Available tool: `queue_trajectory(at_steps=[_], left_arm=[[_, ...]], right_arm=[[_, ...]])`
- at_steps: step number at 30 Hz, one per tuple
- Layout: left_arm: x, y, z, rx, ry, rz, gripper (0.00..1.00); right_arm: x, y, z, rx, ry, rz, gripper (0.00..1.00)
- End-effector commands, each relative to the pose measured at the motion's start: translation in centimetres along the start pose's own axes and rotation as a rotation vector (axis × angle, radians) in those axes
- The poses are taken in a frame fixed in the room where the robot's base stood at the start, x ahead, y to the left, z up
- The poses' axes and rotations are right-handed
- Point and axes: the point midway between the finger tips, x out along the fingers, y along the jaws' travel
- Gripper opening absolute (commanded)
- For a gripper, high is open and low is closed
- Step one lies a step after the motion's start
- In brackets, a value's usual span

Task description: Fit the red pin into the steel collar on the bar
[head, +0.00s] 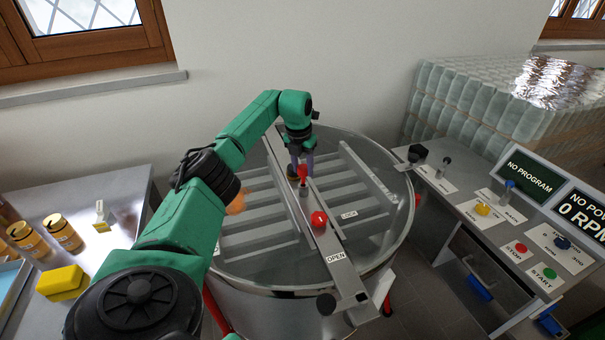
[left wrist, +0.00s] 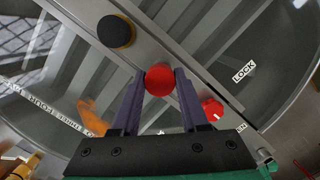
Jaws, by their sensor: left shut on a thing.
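My left gripper (head: 302,172) reaches over the tank and is shut on the red pin (head: 303,172). In the left wrist view the pin's round red head (left wrist: 159,80) sits between the two purple fingers. A short grey steel cylinder (head: 304,190), which looks like the collar, stands on the bar (head: 329,246) directly below the red pin. I cannot tell whether the pin's lower end is inside it or just above. In the left wrist view the collar is hidden behind the pin head and fingers. My right gripper is not in view.
A red knob (head: 319,219) sits on the bar nearer me, close to the OPEN label (head: 336,257). A black knob with a yellow rim (left wrist: 116,32) is beyond the pin. A control console (head: 505,215) stands right; a side table (head: 120,210) with jars and a yellow block stands left.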

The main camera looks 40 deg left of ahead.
Motion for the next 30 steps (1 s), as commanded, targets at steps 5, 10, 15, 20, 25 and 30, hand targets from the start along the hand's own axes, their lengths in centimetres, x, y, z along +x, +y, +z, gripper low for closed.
queue_trajectory(at_steps=[5, 10, 15, 20, 25, 30], left_arm=[[3.2, 0.0, -1.0, 0.004, 0.024, 0.009, 0.0], [3.3, 0.0, -1.0, 0.004, 0.023, 0.008, 0.47], [3.1, 0.0, -0.9, 0.003, 0.019, 0.007, 0.73], [3.1, 0.0, -0.8, 0.003, 0.018, 0.007, 0.73], [2.2, 0.1, -0.7, 0.003, 0.013, 0.007, 0.73], [-1.3, 0.0, -0.6, 0.003, 0.008, 0.006, 0.73]], right_arm=[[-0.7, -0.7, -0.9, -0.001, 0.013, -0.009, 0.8], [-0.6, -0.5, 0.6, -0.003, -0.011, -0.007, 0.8], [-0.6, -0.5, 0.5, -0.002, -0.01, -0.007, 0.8], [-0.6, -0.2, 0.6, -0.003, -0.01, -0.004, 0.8], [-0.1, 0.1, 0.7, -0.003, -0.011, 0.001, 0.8], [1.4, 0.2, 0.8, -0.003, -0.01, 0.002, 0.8]])
